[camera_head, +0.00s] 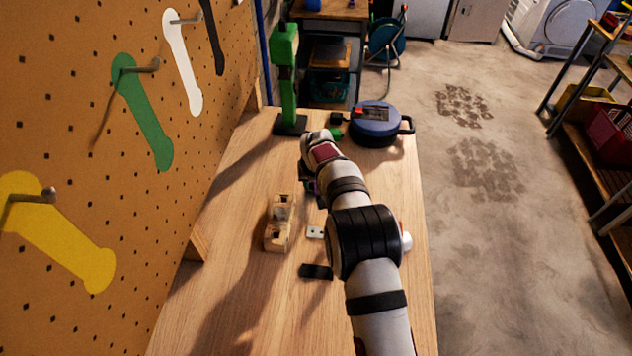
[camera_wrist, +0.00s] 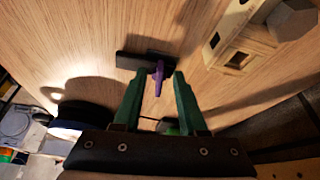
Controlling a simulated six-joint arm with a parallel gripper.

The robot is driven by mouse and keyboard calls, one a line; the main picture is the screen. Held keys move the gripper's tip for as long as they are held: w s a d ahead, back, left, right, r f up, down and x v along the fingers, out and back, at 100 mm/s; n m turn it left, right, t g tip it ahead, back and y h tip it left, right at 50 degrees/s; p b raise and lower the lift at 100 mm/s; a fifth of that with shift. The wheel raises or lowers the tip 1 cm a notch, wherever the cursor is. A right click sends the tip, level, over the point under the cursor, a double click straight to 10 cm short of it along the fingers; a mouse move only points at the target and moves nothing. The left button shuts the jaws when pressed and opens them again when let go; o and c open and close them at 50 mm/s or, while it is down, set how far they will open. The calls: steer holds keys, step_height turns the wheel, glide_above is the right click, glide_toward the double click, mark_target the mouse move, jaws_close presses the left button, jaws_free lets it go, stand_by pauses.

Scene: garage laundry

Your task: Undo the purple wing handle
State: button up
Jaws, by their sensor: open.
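The purple wing handle (camera_wrist: 158,77) shows in the wrist view, standing out from a dark bar-shaped part (camera_wrist: 133,61) on the wooden bench top. My gripper (camera_wrist: 160,76) is open, with one green finger to each side of the handle. The handle lies between the fingertips, and I see a gap on both sides. In the head view a small patch of purple (camera_head: 312,187) shows beside my gripper; my arm hides most of that spot.
A wooden block fixture (camera_head: 278,235) stands left of my arm on the bench (camera_head: 230,290). A green stand (camera_head: 287,80) and a round blue case (camera_head: 376,122) are at the back. The pegboard (camera_head: 60,100) borders the left.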

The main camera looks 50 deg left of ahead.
steer(key=shift+f, duration=0.1)
jaws_close()
steer(key=shift+w+n, duration=0.1)
steer(key=shift+n, duration=0.2)
steer(key=n+g, duration=0.1)
steer(key=n, duration=0.1)
steer(key=w+n+g, duration=0.1)
steer(key=n, duration=0.1)
steer(key=shift+d+n+y, duration=0.2)
steer(key=shift+n+y, duration=0.1)
steer(key=shift+n, duration=0.1)
steer(key=n, duration=0.2)
steer(key=w+n+g, duration=0.1)
steer(key=n, duration=0.1)
steer(key=shift+a+f+g, duration=0.1)
steer(key=shift+g, duration=0.2)
steer(key=shift+n, duration=0.3)
